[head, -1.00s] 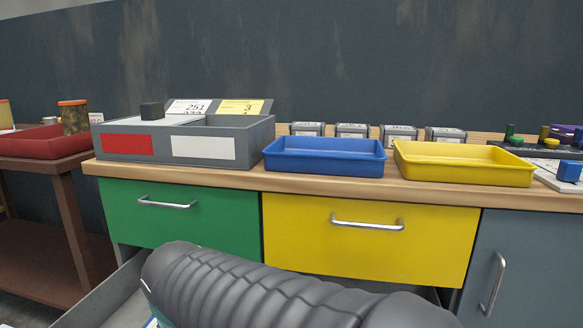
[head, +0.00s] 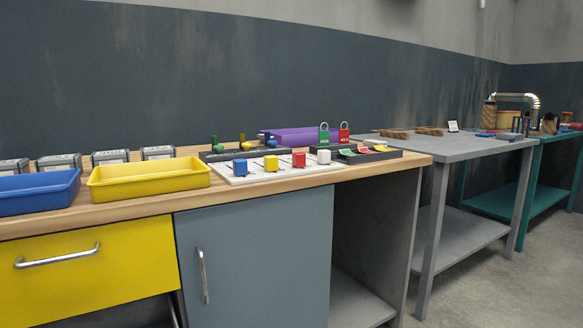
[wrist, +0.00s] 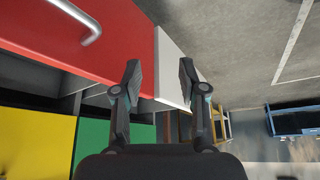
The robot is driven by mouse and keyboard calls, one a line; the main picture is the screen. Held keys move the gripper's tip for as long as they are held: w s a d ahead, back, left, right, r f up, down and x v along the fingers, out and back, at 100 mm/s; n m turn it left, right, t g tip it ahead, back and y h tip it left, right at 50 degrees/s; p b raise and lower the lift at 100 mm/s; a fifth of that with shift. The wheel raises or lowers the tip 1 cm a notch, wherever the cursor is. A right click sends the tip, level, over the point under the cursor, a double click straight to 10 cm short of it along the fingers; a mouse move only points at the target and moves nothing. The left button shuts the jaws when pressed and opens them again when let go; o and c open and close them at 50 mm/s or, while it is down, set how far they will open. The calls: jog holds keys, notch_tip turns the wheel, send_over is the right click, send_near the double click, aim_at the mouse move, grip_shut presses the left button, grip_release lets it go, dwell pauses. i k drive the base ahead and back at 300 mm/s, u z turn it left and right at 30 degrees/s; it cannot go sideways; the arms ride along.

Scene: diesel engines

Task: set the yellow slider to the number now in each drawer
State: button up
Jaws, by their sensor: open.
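In the head view, the yellow slider (head: 271,163) is a small yellow block on a white board (head: 318,174) on the wooden bench. It stands between a blue block (head: 240,167) and a red block (head: 299,159). The yellow drawer (head: 75,275) with a metal handle looks shut, and no number inside any drawer shows. In the wrist view, my gripper (wrist: 159,74) is open and empty. Between and beyond its fingers are a red front (wrist: 95,38) with a handle and a white panel (wrist: 172,70). My gripper is out of the head view.
The blue tray (head: 38,204) and yellow tray (head: 150,190) line the bench's left front. A grey-blue cabinet door (head: 265,265) is below. A grey table (head: 450,150) stands right of the bench. Open floor (head: 500,300) shows at the lower right.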

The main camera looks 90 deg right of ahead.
aim_at(271, 162)
jog(key=z, duration=2.95)
